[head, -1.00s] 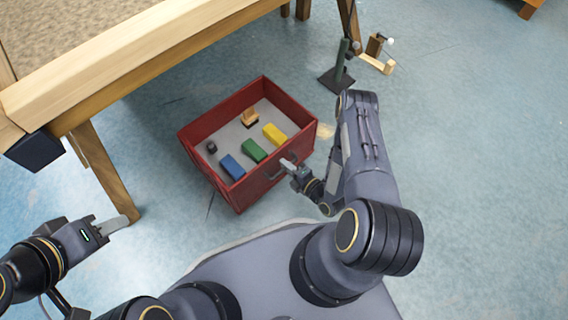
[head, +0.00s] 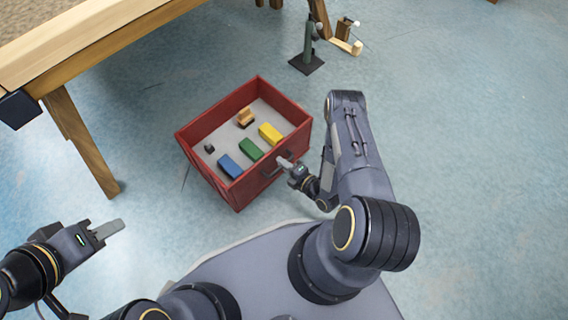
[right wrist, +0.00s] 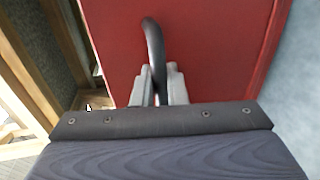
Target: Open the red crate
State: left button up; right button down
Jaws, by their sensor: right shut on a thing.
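The red crate (head: 232,189) stands in the middle of the head view, its top uncovered, with a light inner floor. Inside are a blue block (head: 230,166), a green block (head: 251,149), a yellow block (head: 270,134), a wooden piece (head: 246,117) and a small dark piece (head: 209,148). My right gripper (head: 284,162) is at the crate's near face, shut on its dark handle. The right wrist view shows the curved handle (right wrist: 154,45) between the fingers (right wrist: 157,85). My left gripper (head: 112,230) is apart from the crate at lower left; its finger gap is unclear.
A wooden table (head: 100,45) stands at upper left, its leg (head: 85,145) left of the crate. A dark green stand (head: 307,62) and a small wooden piece (head: 346,45) are behind the crate. Blue floor at the right is clear.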

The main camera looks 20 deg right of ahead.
jog(key=c, duration=1.6)
grip_release()
jog(key=shift+o, duration=0.2)
jog(key=p+v, duration=0.2)
jog(key=v, duration=0.6)
jog(key=shift+p, duration=0.4)
jog(key=shift+w, duration=0.1)
